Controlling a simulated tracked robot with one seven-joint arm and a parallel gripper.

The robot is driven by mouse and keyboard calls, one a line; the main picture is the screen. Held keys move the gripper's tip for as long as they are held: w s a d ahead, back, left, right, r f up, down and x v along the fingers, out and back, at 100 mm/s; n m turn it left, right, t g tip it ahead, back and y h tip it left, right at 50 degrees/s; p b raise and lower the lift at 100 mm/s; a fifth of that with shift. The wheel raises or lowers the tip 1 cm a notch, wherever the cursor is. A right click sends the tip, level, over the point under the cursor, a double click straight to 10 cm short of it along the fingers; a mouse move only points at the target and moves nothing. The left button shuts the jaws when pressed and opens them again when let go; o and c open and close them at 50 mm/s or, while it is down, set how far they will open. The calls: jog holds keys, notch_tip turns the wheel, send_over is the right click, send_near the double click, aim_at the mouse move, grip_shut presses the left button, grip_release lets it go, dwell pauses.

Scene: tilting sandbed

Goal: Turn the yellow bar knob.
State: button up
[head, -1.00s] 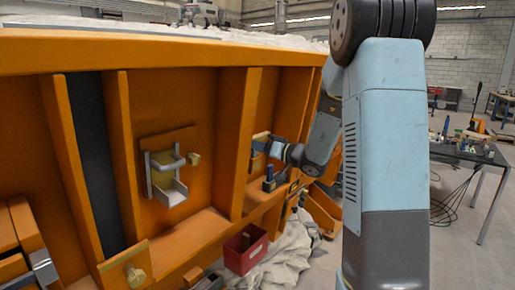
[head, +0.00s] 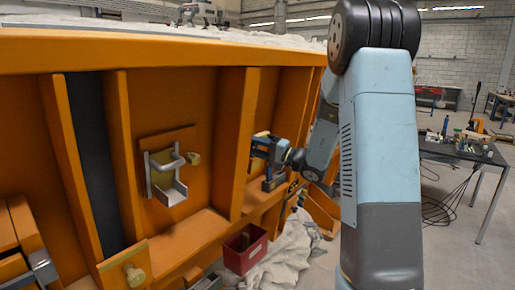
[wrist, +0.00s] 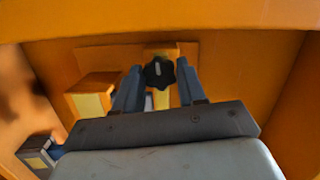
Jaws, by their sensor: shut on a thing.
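In the wrist view, a black lobed knob (wrist: 158,72) with a short white mark sits in front of an upright yellow bar (wrist: 159,48) on an orange panel. My gripper (wrist: 158,70) has one finger on each side of it and is shut on this black knob at the yellow bar. The finger contact is hard to make out. In the head view, my gripper (head: 262,148) is at the recess right of the upright orange rib, with a bit of yellow just above it. The knob itself is hidden there.
A yellow-faced block (wrist: 90,102) is close beside my left finger. A blue and yellow item (wrist: 38,155) is at lower left. A grey bracket (head: 166,178) is on the panel further left. A red bin (head: 245,249) stands below, beside crumpled pale cloth (head: 289,252).

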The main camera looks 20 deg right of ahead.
jog(key=m, duration=0.4)
jog(key=shift+d+f, duration=0.2)
jog(key=shift+f, duration=0.05)
jog(key=m+t, duration=0.1)
jog(key=m, duration=0.3)
jog(key=shift+f+m, duration=0.15)
jog(key=shift+m, duration=0.25)
jog(key=m, duration=0.3)
jog(key=m+t, duration=0.1)
jog(key=m, duration=0.2)
jog(key=shift+a+t, duration=0.15)
jog(key=shift+t, duration=0.15)
jog(key=shift+m+t+h, duration=0.3)
jog(key=shift+m+t, duration=0.2)
jog(key=shift+m, duration=1.8)
jog(key=o, duration=0.7)
jog(key=shift+a, duration=0.1)
jog(key=shift+c, duration=0.2)
jog(key=shift+s, duration=0.1)
